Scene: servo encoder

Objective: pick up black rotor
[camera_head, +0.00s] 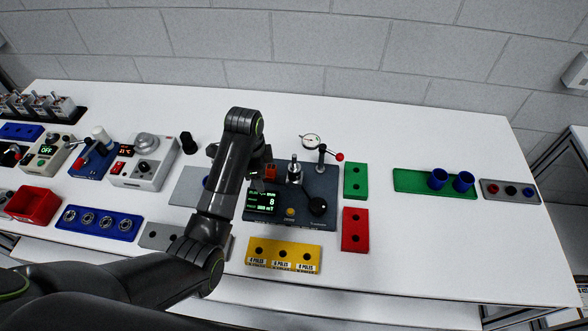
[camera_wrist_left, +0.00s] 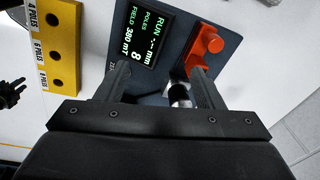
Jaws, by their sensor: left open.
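My left gripper (camera_head: 265,175) is over the dark blue instrument (camera_head: 275,213), at its left side near the screen. In the left wrist view its two fingers (camera_wrist_left: 162,85) are apart, one beside the screen and one beside an orange-red part (camera_wrist_left: 207,45). A small silver-and-dark cylinder (camera_wrist_left: 178,95) shows between the fingers, partly hidden by the gripper body. I cannot tell for sure that it is the black rotor, or whether it touches a finger. A silver spindle (camera_head: 294,170) stands on the instrument, right of the gripper.
A dial gauge (camera_head: 310,141) and red-tipped lever (camera_head: 339,157) stand behind. A yellow holed block (camera_head: 283,256) lies in front, green (camera_head: 355,181) and red (camera_head: 355,230) blocks to the right. A black post (camera_head: 189,143) stands behind left. The table's right front is clear.

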